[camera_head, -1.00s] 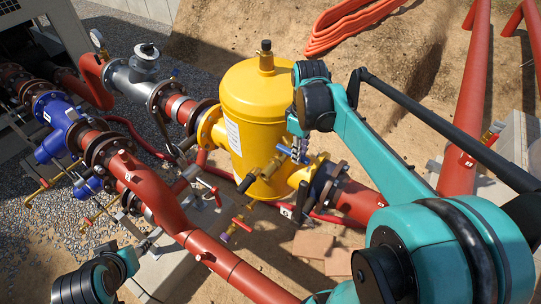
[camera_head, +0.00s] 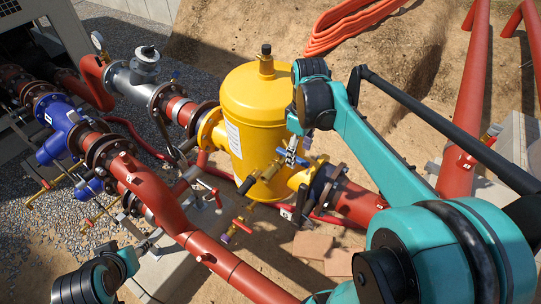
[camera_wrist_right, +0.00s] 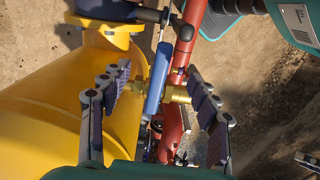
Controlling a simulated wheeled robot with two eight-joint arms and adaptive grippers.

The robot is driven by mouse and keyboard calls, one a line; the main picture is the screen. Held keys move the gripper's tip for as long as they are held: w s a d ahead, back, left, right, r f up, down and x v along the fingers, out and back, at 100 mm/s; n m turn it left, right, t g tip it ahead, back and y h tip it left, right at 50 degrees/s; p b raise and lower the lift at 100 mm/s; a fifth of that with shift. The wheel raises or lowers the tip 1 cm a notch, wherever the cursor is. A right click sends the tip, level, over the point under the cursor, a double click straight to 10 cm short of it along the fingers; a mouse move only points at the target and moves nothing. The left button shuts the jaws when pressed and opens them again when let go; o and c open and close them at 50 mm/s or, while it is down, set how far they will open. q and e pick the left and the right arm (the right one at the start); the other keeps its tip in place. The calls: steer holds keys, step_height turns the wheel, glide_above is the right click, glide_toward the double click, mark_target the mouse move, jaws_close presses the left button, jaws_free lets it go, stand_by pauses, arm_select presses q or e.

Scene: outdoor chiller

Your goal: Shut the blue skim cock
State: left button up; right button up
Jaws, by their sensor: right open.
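The blue skim cock has a flat blue lever (camera_head: 282,151) on a brass body, low on the front side of the yellow vessel (camera_head: 262,105). In the right wrist view the blue lever (camera_wrist_right: 156,82) stands between my spread fingers, with the brass body (camera_wrist_right: 178,93) behind it. My right gripper (camera_head: 292,150) is open around the lever; it also shows in the right wrist view (camera_wrist_right: 158,85). A gap shows on both sides of the lever. The fingers partly hide the lever in the head view. My left gripper (camera_head: 147,243) is small and unclear at the lower left.
A brass valve with a black handle (camera_head: 247,184) sits left of the blue lever. A red-handled cock (camera_head: 241,225) is below. Red pipes (camera_head: 225,262) cross the front and right. A blue strainer (camera_head: 62,132) stands left. Open sandy ground lies behind.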

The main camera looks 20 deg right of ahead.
mark_target(299, 159)
step_height(299, 159, up, 5)
steer(key=p, duration=0.3)
steer(key=shift+r, duration=0.1)
step_height(299, 159, up, 12)
steer(key=s+a+f+m+t, duration=0.35)
steer(key=a+f, duration=0.25)
steer(key=f, duration=0.3)
steer(key=s+a+f+m+t, duration=0.2)
steer(key=s+a+f+t, duration=0.2)
steer(key=a+f, duration=0.45)
step_height(299, 159, down, 37)
steer(key=d+b, duration=0.1)
steer(key=b, duration=3.6)
steer(key=shift+d, duration=0.4)
